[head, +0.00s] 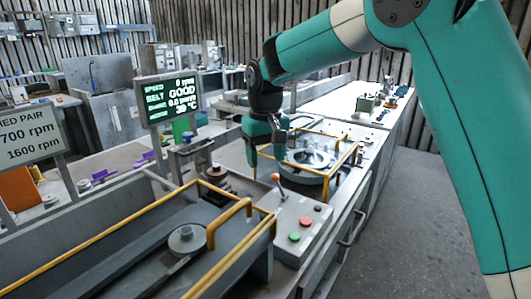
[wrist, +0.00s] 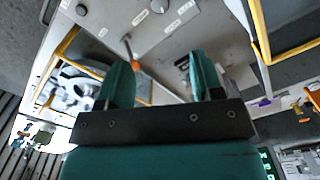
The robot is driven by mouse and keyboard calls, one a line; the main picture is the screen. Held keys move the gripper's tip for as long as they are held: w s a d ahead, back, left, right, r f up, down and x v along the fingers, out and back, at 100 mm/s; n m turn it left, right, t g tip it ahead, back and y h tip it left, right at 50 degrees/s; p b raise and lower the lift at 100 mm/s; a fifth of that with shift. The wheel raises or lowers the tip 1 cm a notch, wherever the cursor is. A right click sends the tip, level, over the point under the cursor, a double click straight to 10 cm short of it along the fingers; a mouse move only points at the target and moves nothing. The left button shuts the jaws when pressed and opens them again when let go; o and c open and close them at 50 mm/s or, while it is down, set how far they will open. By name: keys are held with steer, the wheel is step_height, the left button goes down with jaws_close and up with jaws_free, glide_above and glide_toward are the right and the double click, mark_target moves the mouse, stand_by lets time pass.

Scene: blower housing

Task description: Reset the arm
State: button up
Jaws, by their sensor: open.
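My gripper (head: 266,160) hangs from my teal arm in the head view, pointing down above the bench between the two yellow-railed bays. Its two teal fingers also show in the wrist view (wrist: 162,80), spread apart with nothing between them. An orange-tipped lever (head: 276,178) stands on the grey control panel (head: 312,213), just below and in front of the gripper. In the wrist view the lever (wrist: 134,64) shows beyond the fingers, apart from them. A round blower housing (head: 308,160) sits in the far railed bay, to the right of the gripper.
Green and red buttons (head: 300,230) are on the panel. A yellow rail (head: 235,222) borders the near bay with a pulley (head: 188,238). A display screen (head: 170,95) reading 0 rpm and GOOD stands left of the gripper. Open floor (head: 425,220) lies at right.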

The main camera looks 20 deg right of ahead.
steer(key=shift+r, duration=0.65)
